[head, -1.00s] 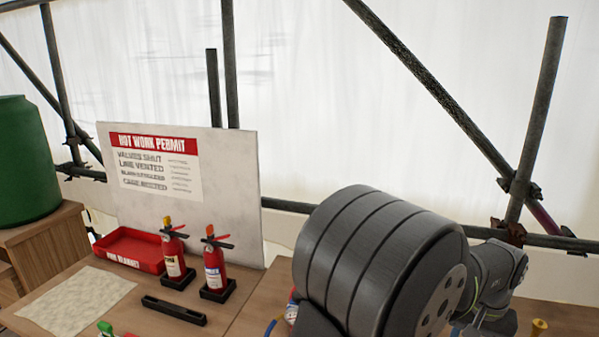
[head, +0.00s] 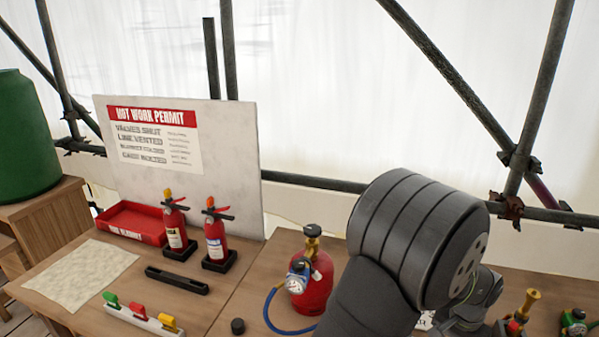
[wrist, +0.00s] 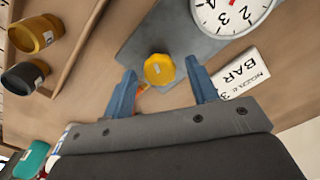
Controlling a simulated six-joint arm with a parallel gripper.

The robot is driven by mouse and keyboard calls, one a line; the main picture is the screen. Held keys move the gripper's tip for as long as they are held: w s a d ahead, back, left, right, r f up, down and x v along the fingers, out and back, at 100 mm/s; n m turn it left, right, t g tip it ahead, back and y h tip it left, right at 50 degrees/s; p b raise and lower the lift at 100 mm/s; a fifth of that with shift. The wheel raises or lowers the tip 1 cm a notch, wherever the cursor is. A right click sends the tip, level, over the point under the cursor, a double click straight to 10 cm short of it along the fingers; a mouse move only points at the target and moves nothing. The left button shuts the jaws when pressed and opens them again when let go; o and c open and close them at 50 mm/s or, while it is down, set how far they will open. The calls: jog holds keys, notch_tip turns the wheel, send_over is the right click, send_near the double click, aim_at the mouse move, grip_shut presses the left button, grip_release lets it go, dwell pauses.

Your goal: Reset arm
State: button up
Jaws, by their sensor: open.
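My gripper (wrist: 164,94) shows in the wrist view with its two blue fingers apart and nothing held between them. A yellow knob (wrist: 159,69) lies just beyond the fingertips, between them in the picture, and I see no contact. My arm covers the right middle of the head view, and the gripper itself is out of sight there.
The bench holds a red gas cylinder (head: 312,282) with a blue hose, two fire extinguishers (head: 216,237), a red tray (head: 128,229) and a valve bar (head: 142,318). A dial (wrist: 232,12) and a "BAR" card (wrist: 247,75) are near my gripper. Scaffold poles stand behind.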

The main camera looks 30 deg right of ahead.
jog(key=m, duration=0.8)
jog(key=shift+r+m, duration=0.3)
jog(key=shift+r, duration=0.7)
